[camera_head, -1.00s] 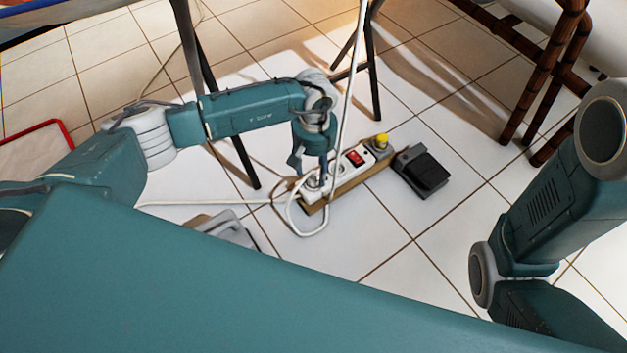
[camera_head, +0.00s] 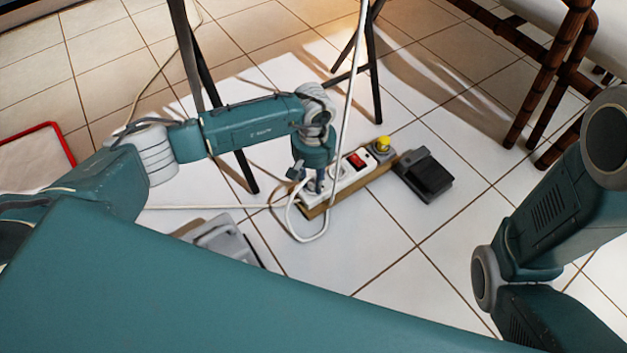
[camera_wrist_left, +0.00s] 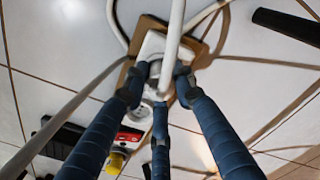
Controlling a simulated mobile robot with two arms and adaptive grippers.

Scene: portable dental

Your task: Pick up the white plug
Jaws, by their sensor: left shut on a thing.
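The white plug (camera_wrist_left: 155,70) sits at the near end of the power strip (camera_head: 350,174), where a white cable loops around. My left gripper (camera_head: 309,184) is directly over that end, pointing down. In the left wrist view its blue fingers (camera_wrist_left: 160,92) close around the plug from several sides and are shut on it. The plug still appears to be at the strip's socket; whether it is fully seated cannot be told. The fingers hide part of it. My right arm shows at the right, but its gripper is out of view.
The strip carries a red switch (camera_head: 357,160) and a yellow-topped plug (camera_head: 383,144) at its far end. A black foot pedal (camera_head: 428,176) lies to its right. Dark table legs (camera_head: 371,75) stand behind. A hanging white cable passes close to the gripper.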

